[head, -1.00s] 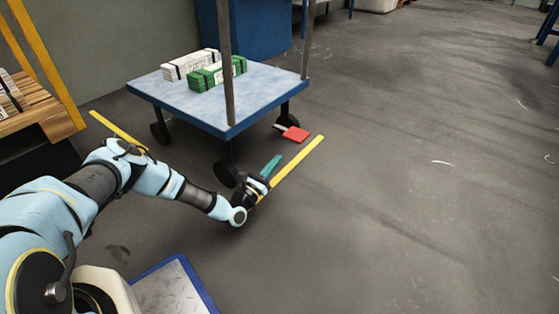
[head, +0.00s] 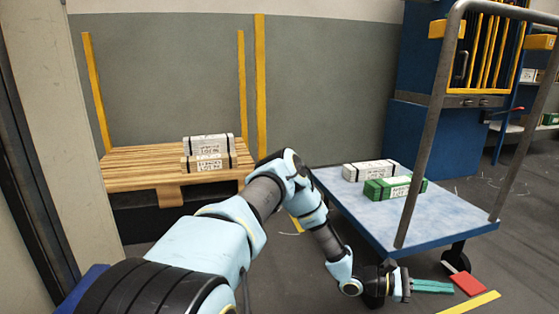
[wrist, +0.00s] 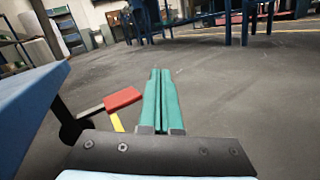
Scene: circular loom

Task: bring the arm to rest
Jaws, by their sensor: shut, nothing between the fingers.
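My gripper (head: 432,286) is at the lower right in the head view, just in front of the blue-topped trolley. Its two long green fingers lie together with nothing between them. They also show in the wrist view (wrist: 161,100), pointing out over open floor. My arm reaches out low to the right, bent at the elbow.
The trolley (head: 440,236) carries a white pack (head: 370,170) and a green pack (head: 395,188). A wooden pallet (head: 130,171) with white packs stands left. Open floor shows in the wrist view.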

